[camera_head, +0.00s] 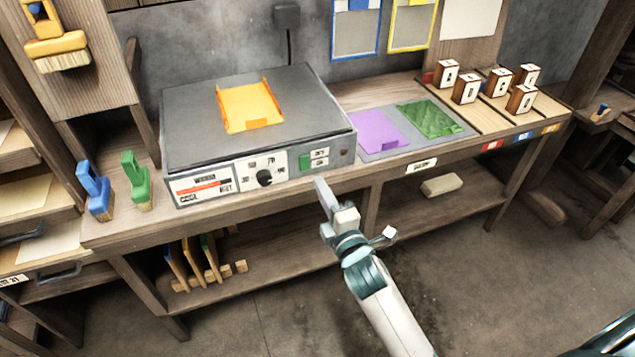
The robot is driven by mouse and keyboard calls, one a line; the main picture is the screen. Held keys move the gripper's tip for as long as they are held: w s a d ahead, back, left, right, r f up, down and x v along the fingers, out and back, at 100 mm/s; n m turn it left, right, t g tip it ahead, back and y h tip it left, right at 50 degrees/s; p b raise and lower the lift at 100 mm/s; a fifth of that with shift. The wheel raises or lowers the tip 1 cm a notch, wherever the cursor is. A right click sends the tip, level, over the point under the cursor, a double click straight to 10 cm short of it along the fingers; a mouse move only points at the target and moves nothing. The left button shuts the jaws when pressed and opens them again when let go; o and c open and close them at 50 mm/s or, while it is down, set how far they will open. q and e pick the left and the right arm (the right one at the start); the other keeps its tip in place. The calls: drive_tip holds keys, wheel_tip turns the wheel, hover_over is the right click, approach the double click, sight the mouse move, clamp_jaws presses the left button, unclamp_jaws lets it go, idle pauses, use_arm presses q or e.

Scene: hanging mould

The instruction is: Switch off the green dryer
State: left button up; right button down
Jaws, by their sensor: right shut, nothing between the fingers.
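A grey box-shaped dryer (190,120) stands on the workbench, with an orange tray-like piece (250,107) lying on its top. Its body looks grey, not green. Its front panel has a round black knob (264,177) with a printed scale. To the right of the knob is a green switch (306,161) beside two small labels, then a small dark red lamp (344,152). I cannot tell the switch's position. My right gripper (321,187) is shut and empty at the bench's front edge, just below and right of the green switch. My left gripper is out of view.
A blue brush (94,190) and a green brush (135,179) stand left of the dryer. Right of it lie a purple sheet (379,131) and a green sheet (430,118), then several wooden blocks (465,88). A lower shelf (330,225) runs underneath. Floor in front is clear.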

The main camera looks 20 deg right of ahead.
drive_tip(key=shift+s+r+b, duration=0.15)
drive_tip(key=shift+s+r, duration=0.05)
drive_tip(key=shift+s, duration=1.15)
drive_tip(key=shift+s+r+b, duration=0.15)
drive_tip(key=shift+s, duration=1.15)
drive_tip(key=shift+d, duration=0.1)
drive_tip(key=s+a+f+m+g, duration=0.1)
drive_tip(key=s+f+m+g, duration=0.1)
drive_tip(key=f, duration=0.8)
drive_tip(key=s+a+f+m+g+y, duration=0.1)
drive_tip(key=s+f+m+g, duration=0.15)
drive_tip(key=f, duration=0.85)
drive_tip(key=s+a+f+m+g, duration=0.1)
drive_tip(key=s+f+m+g, duration=0.15)
drive_tip(key=f, duration=0.75)
drive_tip(key=s+f+m+g, duration=0.4)
drive_tip(key=s+f+m, duration=0.5)
drive_tip(key=s+f, duration=1.1)
wheel_tip(320, 180, down, 4)
drive_tip(key=shift+s+a+r+g, duration=0.1)
drive_tip(key=shift+s+a+g, duration=0.1)
drive_tip(key=shift+s+g, duration=0.15)
